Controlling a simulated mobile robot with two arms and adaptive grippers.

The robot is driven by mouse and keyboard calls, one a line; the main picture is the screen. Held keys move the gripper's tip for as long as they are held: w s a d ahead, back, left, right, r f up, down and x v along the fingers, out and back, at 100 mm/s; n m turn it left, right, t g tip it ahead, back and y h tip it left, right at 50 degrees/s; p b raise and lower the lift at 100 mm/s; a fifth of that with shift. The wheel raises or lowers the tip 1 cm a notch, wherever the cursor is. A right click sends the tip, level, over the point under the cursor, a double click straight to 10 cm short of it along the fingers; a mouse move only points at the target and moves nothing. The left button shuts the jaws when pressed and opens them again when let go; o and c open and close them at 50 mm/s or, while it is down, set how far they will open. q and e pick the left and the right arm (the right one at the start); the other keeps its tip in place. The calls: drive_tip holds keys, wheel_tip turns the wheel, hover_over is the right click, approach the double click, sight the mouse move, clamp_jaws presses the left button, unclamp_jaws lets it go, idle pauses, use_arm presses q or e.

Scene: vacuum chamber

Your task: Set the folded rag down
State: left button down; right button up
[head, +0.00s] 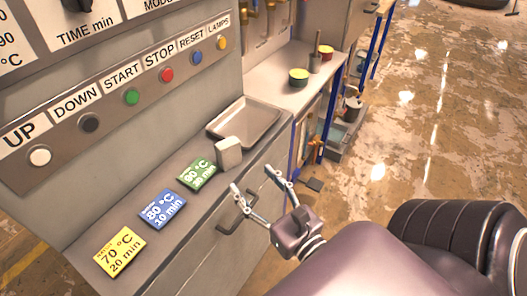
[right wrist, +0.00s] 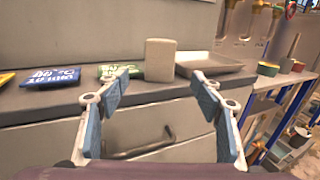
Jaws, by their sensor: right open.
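The folded rag (head: 229,153) is a pale beige block standing upright on the grey ledge, between the green 90 °C card (head: 197,174) and the metal tray (head: 244,119). It partly covers the green card's right end. In the right wrist view the rag (right wrist: 160,60) stands beyond and between my fingers. My right gripper (head: 253,180) is open and empty, in front of the ledge and apart from the rag. My left gripper is not in view.
A blue card (head: 163,209) and a yellow card (head: 120,251) lie along the ledge. A panel with several coloured buttons rises behind. A drawer handle (head: 235,212) sticks out below the ledge edge. Tins (head: 299,76) stand on the side bench.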

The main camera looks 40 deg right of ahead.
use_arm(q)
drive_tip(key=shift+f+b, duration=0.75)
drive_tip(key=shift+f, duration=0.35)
use_arm(e)
drive_tip(key=shift+s+a, duration=0.1)
drive_tip(key=shift+s, duration=1.55)
